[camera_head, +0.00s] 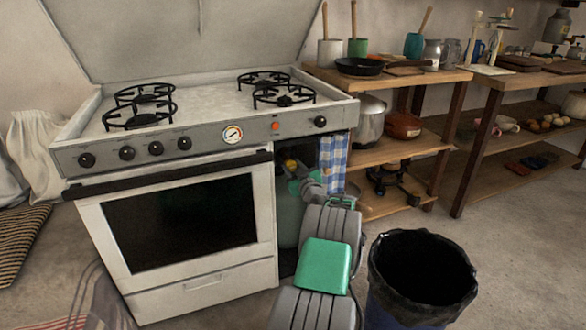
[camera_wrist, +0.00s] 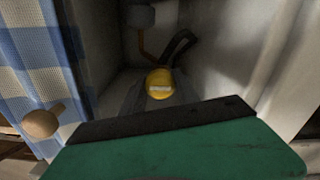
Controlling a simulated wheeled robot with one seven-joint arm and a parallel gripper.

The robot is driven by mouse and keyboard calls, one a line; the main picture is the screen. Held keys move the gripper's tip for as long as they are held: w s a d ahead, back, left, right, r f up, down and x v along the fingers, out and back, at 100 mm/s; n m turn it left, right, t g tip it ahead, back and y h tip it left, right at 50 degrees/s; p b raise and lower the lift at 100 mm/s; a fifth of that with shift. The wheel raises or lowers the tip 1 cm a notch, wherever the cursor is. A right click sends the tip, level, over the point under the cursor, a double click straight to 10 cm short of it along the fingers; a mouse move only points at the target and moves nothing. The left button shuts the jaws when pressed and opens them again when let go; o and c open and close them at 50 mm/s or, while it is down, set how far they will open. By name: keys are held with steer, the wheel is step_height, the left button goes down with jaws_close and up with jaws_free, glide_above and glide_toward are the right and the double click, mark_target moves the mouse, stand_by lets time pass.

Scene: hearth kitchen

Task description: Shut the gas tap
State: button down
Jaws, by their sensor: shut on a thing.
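The yellow gas tap (camera_head: 291,164) sits on top of the green gas cylinder (camera_head: 288,222), inside the open bay at the right end of the white stove. My gripper (camera_head: 297,171) reaches into this bay and is shut on the tap. In the wrist view the yellow tap (camera_wrist: 160,78) shows near the middle, with a pale bar across its face. The fingertips are dark there and hard to make out, and the tap's exact turn is hard to tell.
A blue checked curtain (camera_head: 334,160) hangs at the bay's right side. A black-lined bin (camera_head: 421,240) stands right of my arm. The stove's oven door (camera_head: 181,222) is at the left. Wooden shelves (camera_head: 399,147) with pots stand behind.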

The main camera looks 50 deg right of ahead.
steer(key=shift+m, duration=0.3)
steer(key=m, duration=0.8)
steer(key=shift+m+p, duration=0.3)
steer(key=shift+m, duration=0.1)
steer(key=m+p, duration=0.1)
steer(key=m, duration=0.3)
steer(key=shift+r, duration=0.1)
steer(key=shift+m+p, duration=0.7)
steer(key=shift+m, duration=1.5)
steer(key=c, duration=0.9)
jaws_free()
